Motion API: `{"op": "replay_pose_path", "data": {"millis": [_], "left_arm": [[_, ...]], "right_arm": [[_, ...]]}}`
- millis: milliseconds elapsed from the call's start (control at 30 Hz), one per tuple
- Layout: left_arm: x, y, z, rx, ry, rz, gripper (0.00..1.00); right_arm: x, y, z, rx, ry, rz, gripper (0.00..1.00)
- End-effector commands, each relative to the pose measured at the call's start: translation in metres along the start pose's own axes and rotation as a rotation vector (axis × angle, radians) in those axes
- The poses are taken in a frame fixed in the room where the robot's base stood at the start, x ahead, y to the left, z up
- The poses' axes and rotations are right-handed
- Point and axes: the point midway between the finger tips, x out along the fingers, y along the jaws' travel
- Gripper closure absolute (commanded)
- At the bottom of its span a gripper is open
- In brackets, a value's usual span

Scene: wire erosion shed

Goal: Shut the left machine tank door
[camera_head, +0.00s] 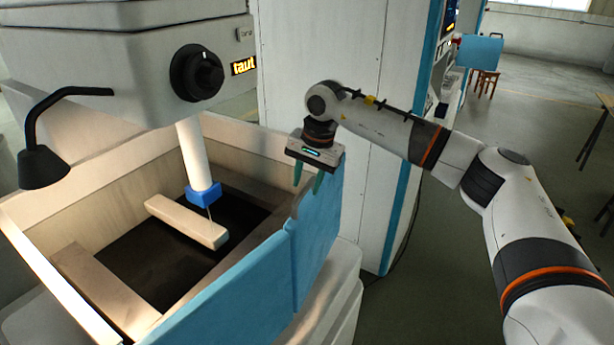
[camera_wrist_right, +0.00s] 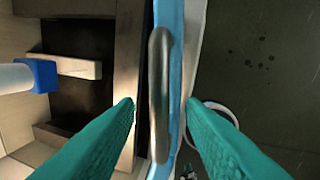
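The machine tank has blue front panels, and the blue door panel (camera_head: 318,232) stands at its right part, at a slight angle to the panel beside it. In the right wrist view the top edge of the blue door (camera_wrist_right: 178,60) runs upright through the middle, with a grey metal bar handle (camera_wrist_right: 160,95) along it. My right gripper (camera_head: 308,182) is over the top of the door, teal fingers pointing down. In the wrist view its fingers (camera_wrist_right: 162,108) are apart, one on each side of the handle and door edge. I cannot tell whether they touch. My left gripper is out of view.
Inside the open-topped tank are pale bars (camera_head: 186,220) and a white column with a blue tip (camera_head: 203,193). The machine head (camera_head: 120,60) overhangs the tank, with a black lamp (camera_head: 45,165) at left. A tall white cabinet (camera_head: 320,60) stands behind.

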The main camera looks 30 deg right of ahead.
Motion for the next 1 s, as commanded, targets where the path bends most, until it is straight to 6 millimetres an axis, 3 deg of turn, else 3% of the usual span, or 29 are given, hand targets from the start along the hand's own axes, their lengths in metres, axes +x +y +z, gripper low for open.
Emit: {"op": "replay_pose_path", "data": {"millis": [367,500,600,833,1000], "left_arm": [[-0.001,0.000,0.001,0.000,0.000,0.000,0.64],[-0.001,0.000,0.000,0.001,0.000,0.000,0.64],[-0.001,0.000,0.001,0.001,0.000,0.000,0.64],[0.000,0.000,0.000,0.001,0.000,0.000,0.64],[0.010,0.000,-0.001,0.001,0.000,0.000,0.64]], "right_arm": [[0.006,0.000,0.000,-0.001,0.000,0.001,0.66],[0.006,0.000,0.000,-0.001,0.000,0.001,0.88],[0.005,0.000,0.000,0.000,0.000,0.001,1.00],[0.007,0.003,-0.001,0.006,0.000,0.002,1.00],[0.012,0.026,-0.001,0.082,-0.015,0.003,1.00]]}}
